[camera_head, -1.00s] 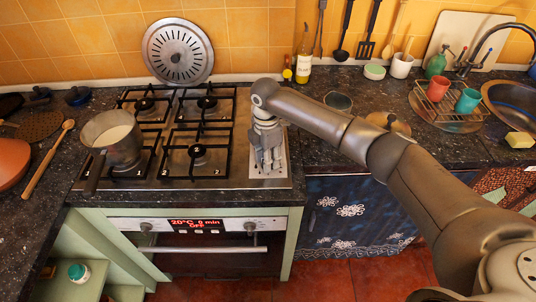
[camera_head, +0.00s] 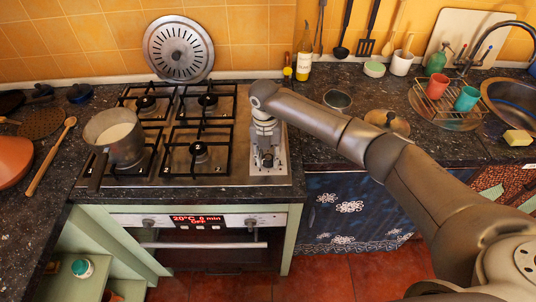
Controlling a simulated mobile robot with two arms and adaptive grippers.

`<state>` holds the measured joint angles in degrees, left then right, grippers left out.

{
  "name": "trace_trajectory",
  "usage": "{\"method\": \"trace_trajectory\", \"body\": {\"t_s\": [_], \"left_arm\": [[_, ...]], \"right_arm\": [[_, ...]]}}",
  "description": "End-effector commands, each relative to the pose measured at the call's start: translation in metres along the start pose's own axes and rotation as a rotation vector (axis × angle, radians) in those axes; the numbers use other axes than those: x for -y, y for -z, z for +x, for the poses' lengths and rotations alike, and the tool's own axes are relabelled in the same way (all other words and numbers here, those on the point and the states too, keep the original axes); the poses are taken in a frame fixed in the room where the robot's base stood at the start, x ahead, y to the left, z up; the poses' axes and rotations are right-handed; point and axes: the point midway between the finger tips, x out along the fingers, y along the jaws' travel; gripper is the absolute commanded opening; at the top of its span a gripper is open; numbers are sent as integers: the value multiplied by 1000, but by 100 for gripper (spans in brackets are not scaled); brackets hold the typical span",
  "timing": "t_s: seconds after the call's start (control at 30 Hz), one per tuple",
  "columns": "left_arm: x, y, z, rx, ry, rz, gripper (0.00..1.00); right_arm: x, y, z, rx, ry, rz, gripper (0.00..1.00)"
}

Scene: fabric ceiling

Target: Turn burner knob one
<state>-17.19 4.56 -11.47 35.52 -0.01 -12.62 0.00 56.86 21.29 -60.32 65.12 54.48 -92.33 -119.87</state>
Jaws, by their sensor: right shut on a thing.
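The gas stove (camera_head: 222,165) has a light knob panel (camera_head: 282,166) along its right side. My right gripper (camera_head: 266,161) points down over the front part of this panel and is shut on a burner knob there. The fingers and wrist hide most of the knob, so I cannot read its number or how far it is turned. My left gripper is not in view.
A pot (camera_head: 114,138) with pale contents stands on the front left burner, its handle toward the front. A wooden spoon (camera_head: 50,157) lies left of the stove. A lid (camera_head: 388,121) and small bowl (camera_head: 337,100) sit right of it, behind my right arm.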

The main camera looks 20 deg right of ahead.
Motion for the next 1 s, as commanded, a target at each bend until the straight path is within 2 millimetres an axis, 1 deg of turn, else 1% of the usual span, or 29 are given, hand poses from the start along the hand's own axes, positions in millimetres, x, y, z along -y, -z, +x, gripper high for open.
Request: {"method": "trace_trajectory", "body": {"t_s": [0.2, 0.5, 0.7, 1.0], "left_arm": [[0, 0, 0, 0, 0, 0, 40], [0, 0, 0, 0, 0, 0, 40], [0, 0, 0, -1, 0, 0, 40], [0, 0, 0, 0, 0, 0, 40]], "right_arm": [[0, 2, 1, 5, 0, -193, 8], [0, 2, 1, 13, -1, -389, 8], [0, 2, 1, 16, -1, -461, 8], [0, 2, 1, 17, -1, -493, 8]]}}
